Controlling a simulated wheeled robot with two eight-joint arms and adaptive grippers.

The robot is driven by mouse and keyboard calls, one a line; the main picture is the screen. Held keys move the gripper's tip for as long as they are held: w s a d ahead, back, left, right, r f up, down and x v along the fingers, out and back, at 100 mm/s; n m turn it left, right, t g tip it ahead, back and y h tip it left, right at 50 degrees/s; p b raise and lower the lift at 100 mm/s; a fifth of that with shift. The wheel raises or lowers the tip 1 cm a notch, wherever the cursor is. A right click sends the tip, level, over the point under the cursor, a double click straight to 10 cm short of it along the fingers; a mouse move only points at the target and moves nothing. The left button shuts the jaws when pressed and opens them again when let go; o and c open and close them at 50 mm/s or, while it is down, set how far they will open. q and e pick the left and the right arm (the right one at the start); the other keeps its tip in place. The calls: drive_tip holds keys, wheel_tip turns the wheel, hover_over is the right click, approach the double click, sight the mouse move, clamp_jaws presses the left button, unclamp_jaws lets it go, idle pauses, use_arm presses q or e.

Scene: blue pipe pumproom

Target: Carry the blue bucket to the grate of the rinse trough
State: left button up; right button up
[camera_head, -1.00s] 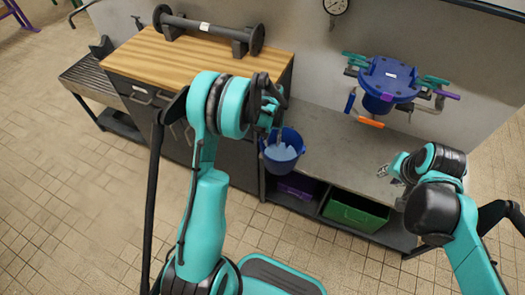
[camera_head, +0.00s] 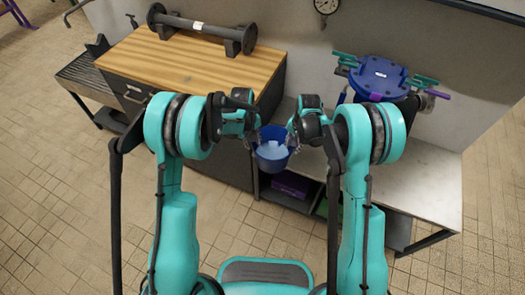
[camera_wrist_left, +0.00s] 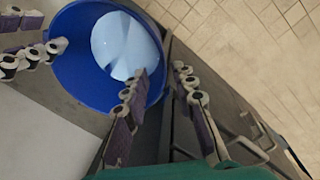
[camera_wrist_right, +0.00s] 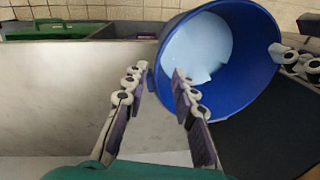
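The blue bucket (camera_head: 271,158) holds pale, water-like contents and stands at the left end of the grey bench. It also shows in the left wrist view (camera_wrist_left: 78,68) and the right wrist view (camera_wrist_right: 258,55). My left gripper (camera_head: 256,138) is at its left side, fingers apart (camera_wrist_left: 160,76) on either side of the rim. My right gripper (camera_head: 291,140) is at the opposite side, fingers apart (camera_wrist_right: 160,74) around the rim. I see gaps between the fingers and the wall. A low unit with a dark slatted top, apparently the trough grate (camera_head: 88,76), stands at far left.
A wooden-topped cabinet (camera_head: 185,62) stands between the slatted unit and the bench (camera_head: 425,180), with a flanged pipe (camera_head: 200,27) on it. A blue flanged vessel (camera_head: 378,78) is behind my right arm. Purple (camera_head: 290,184) and green (camera_wrist_right: 55,30) crates sit below. Tiled floor is free at left.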

drive_tip(key=shift+a+f, duration=0.1)
